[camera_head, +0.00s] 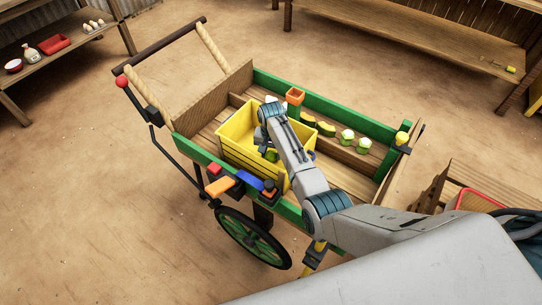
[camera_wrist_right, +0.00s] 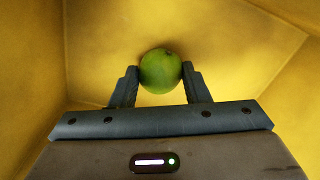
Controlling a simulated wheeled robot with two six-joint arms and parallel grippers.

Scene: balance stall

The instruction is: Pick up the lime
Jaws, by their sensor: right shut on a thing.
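A green lime (camera_wrist_right: 160,71) is between the two fingertips of my right gripper (camera_wrist_right: 160,80) in the right wrist view. The fingers touch it on both sides, and the gripper is shut on it. The yellow crate (camera_wrist_right: 240,50) fills the background around it. In the head view my right arm reaches down into the yellow crate (camera_head: 232,130) on the cart, with the right gripper (camera_head: 271,155) low inside it. My arm hides part of the crate's inside. My left gripper is not in view.
The crate stands in a green-sided wooden cart (camera_head: 345,109). To its right on the cart are several green and pale items (camera_head: 347,138) and a small orange pot (camera_head: 295,96). Orange and blue pieces (camera_head: 222,186) sit along the cart's near edge. Shelves stand at the back.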

